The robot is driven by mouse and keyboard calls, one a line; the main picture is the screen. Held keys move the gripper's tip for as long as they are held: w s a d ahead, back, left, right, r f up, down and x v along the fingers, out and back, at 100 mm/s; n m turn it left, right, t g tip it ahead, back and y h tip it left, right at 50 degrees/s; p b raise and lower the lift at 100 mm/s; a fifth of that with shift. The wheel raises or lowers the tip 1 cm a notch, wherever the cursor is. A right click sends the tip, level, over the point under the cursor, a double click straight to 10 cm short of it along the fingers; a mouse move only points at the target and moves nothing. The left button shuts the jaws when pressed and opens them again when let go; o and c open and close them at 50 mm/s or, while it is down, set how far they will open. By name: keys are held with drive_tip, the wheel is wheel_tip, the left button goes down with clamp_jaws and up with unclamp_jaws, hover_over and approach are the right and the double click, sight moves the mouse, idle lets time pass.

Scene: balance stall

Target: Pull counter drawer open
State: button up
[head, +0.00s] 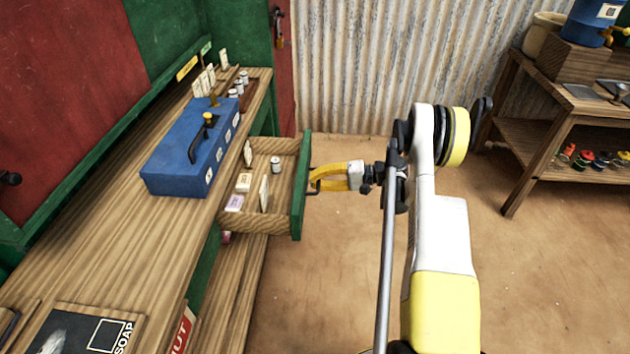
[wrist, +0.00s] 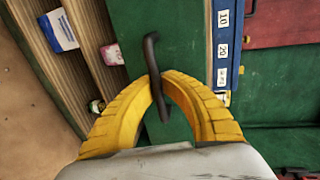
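The counter drawer (head: 256,222) stands pulled out from under the wooden counter, with its inside showing. Its green front (head: 299,190) faces right in the head view and also shows in the wrist view (wrist: 135,20). A dark bar handle (wrist: 152,50) is on that front. My gripper (head: 317,180) is at the handle. In the wrist view its yellow fingers (wrist: 160,84) close in on the bar from both sides, and the tips appear to touch it. Inside the drawer are a small can (head: 276,164), cards and small boxes (head: 243,182).
A blue cash box (head: 180,165) sits on the counter top (head: 125,240) above the drawer. A wooden shelf table (head: 535,130) stands at the back right by a corrugated wall. The floor (head: 320,270) right of the drawer is clear apart from my arm.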

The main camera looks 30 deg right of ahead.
drive_tip(key=o, duration=0.5)
drive_tip(key=shift+c, duration=0.2)
drive_tip(key=shift+s+d, duration=0.1)
drive_tip(key=v, duration=1.1)
drive_tip(key=shift+s+d+r, duration=0.15)
drive_tip(key=shift+s+d, duration=0.05)
drive_tip(key=shift+d, duration=0.15)
